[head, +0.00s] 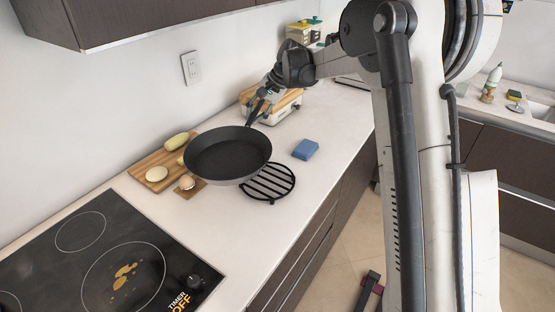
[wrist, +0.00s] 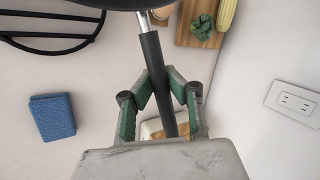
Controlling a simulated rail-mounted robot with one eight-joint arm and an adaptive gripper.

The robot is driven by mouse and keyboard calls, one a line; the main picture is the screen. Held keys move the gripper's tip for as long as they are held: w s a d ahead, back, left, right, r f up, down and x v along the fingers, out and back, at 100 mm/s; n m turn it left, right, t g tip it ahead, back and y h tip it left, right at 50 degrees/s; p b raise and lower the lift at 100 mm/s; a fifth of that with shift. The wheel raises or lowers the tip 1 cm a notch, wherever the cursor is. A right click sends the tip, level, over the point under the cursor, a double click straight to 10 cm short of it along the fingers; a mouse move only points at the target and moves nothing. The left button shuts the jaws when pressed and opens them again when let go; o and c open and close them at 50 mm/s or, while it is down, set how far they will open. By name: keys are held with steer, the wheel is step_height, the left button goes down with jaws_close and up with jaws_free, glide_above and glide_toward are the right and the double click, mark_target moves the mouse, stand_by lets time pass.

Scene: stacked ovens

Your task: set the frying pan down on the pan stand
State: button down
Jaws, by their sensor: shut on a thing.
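The black frying pan (head: 228,152) is held level above the counter in the head view. Its base overlaps the left part of the black round pan stand (head: 270,184) in the picture; the gap below the pan is hard to judge. My gripper (head: 262,106) is shut on the pan's handle, behind the pan. In the wrist view the dark handle (wrist: 154,75) runs between the green-padded fingers of my gripper (wrist: 160,100). The stand's bars (wrist: 45,20) show at the upper left there, beside the pan's dark edge (wrist: 90,3).
A wooden board (head: 150,172) with vegetables lies left of the pan. A blue cloth or sponge (head: 305,149) lies right of it, near the counter's front edge. A black cooktop (head: 105,262) is in front. A bread-bin-like box (head: 283,108) stands behind.

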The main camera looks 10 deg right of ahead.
steer(key=shift+w+d+f+p, duration=0.2)
steer(key=shift+w+d+f, duration=0.15)
steer(key=shift+d+f, duration=1.45)
steer(key=shift+w+d+f+p, duration=0.2)
steer(key=shift+w+d+f, duration=0.2)
steer(key=shift+d+f, duration=1.4)
steer(key=shift+w+d+f+p, duration=0.2)
steer(key=shift+w+d+f, duration=0.15)
steer(key=shift+d+f, duration=1.4)
steer(key=c, duration=1.8)
jaws_free()
steer(key=shift+d, duration=0.1)
